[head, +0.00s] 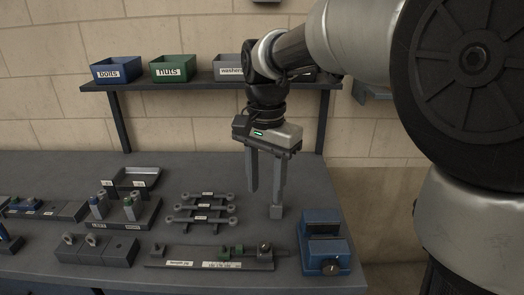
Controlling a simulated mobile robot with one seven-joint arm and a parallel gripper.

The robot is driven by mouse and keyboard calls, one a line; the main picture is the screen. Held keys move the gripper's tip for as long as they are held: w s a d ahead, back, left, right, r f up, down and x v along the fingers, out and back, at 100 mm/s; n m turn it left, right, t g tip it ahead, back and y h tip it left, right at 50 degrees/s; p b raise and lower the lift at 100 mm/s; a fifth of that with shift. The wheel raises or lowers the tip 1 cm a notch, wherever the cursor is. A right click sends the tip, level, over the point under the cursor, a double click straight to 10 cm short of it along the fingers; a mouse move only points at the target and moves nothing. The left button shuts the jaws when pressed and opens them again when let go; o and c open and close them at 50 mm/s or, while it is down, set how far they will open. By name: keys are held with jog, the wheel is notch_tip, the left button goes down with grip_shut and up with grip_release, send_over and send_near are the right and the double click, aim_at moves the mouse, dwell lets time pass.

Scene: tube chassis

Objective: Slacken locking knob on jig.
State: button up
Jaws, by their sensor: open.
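A long dark jig (200,265) with white labels lies near the table's front edge; one label seems to read "length jig". I cannot tell for sure which part is the locking knob. My gripper (264,201) points down above the table, behind the jig's right end. Its two fingers are apart with nothing between them, and it is clear of the jig.
A blue vise-like block (322,238) with a dark knob stands right of the jig. Several labelled rods (203,207) lie left of my gripper. Holders and blocks (95,248) fill the left.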

aim_at(264, 245)
jog(key=f+b, duration=0.1)
jog(key=f, duration=0.5)
jog(key=f+b, duration=0.1)
jog(key=f, duration=0.5)
jog(key=f+b, duration=0.1)
jog(key=f, duration=0.5)
jog(key=shift+w+a+b, duration=0.15)
jog(key=shift+w+b, duration=0.1)
jog(key=shift+b, duration=0.05)
grip_shut()
